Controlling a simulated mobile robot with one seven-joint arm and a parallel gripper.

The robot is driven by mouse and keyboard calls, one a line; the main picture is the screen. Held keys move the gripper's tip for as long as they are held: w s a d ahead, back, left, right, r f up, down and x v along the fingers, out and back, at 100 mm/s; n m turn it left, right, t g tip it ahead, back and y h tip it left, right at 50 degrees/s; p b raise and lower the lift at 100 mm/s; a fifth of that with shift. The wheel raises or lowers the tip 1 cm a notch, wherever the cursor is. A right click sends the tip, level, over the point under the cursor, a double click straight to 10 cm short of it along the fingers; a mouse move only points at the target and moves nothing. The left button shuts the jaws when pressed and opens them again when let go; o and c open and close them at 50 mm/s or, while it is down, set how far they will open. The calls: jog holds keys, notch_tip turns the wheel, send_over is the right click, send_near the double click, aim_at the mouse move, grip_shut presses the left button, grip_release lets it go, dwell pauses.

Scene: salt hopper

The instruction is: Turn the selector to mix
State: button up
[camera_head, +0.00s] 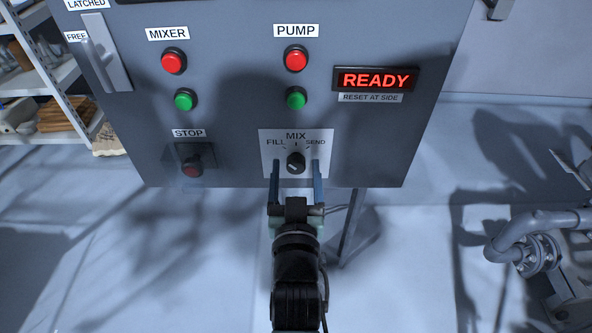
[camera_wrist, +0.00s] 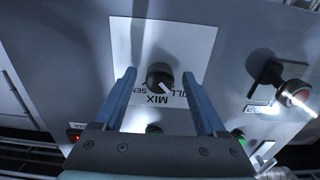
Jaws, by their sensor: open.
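The selector is a round black knob (camera_head: 295,163) on a white plate (camera_head: 325,138) low on the grey panel, with FILL at left, MIX at top and SEND at right. In the wrist view the knob (camera_wrist: 159,77) appears upside down; its white pointer line slants to the lower right, toward the FILL side rather than straight at MIX. My gripper (camera_head: 296,168) is open, one blue finger on each side of the knob. The fingers (camera_wrist: 159,74) show clear gaps to the knob in the wrist view; how deep they reach is hard to tell.
A STOP button (camera_head: 192,165) stands out left of the selector. Red and green MIXER buttons (camera_head: 174,61) and PUMP buttons (camera_head: 295,58) sit above. A display (camera_head: 375,79) reads READY. A handle (camera_head: 104,60) is at upper left. Grey pipes (camera_head: 535,225) stand at right.

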grip_shut()
jog(key=shift+m, duration=0.4)
jog(key=m+p, duration=0.2)
jog(key=m, duration=0.1)
jog(key=shift+r+m, duration=0.1)
jog(key=shift+m, duration=0.2)
jog(key=shift+a+m+p, duration=0.1)
jog(key=shift+m+p, duration=0.9)
jog(key=shift+m, duration=1.2)
grip_release()
